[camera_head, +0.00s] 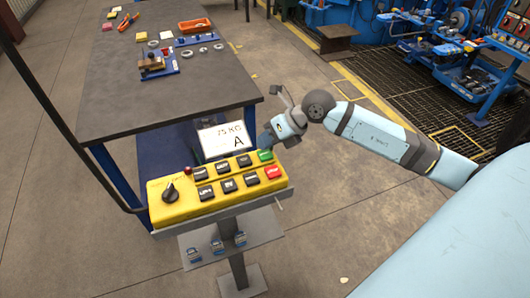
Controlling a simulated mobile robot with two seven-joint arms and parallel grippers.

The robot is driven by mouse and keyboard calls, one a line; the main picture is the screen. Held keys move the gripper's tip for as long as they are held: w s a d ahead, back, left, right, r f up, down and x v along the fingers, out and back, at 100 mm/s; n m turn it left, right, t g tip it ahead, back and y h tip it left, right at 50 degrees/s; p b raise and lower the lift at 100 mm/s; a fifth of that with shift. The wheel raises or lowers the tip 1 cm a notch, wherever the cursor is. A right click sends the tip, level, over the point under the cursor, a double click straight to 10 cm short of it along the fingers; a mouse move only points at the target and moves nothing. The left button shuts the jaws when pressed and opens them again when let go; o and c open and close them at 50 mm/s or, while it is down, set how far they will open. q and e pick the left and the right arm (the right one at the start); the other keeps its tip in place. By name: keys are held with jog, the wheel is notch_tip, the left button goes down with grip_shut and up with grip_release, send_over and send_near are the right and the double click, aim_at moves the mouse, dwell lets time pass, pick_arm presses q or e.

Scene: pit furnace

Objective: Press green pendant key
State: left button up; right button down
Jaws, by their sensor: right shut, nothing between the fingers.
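The yellow pendant (215,208) sits on a stand in the middle of the view. Its green key (265,155) is at the far right corner of the panel, above a red key (273,172). My right gripper (264,141) reaches in from the right, shut and empty. Its tips are just behind and above the green key in the picture. I cannot tell whether they touch it. My left gripper is not in view.
Several black keys (222,167), a black knob (170,192) and a small red button fill the pendant. A sign reading "75 KG A" (225,138) stands behind it. A dark worktable (140,105) with tools is beyond. Blue machinery (350,20) stands at the back right.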

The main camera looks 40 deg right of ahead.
aim_at(266, 152)
jog(key=shift+f, duration=0.1)
jog(key=shift+f+b, duration=0.3)
jog(key=shift+f+b, duration=0.3)
jog(key=shift+f, duration=0.2)
dwell(0.8)
jog(key=shift+r, duration=0.1)
jog(key=shift+r+p, duration=0.6)
jog(key=shift+r, duration=0.2)
jog(key=shift+r, duration=0.15)
jog(key=shift+r+p, duration=1.7)
jog(key=shift+r, duration=0.7)
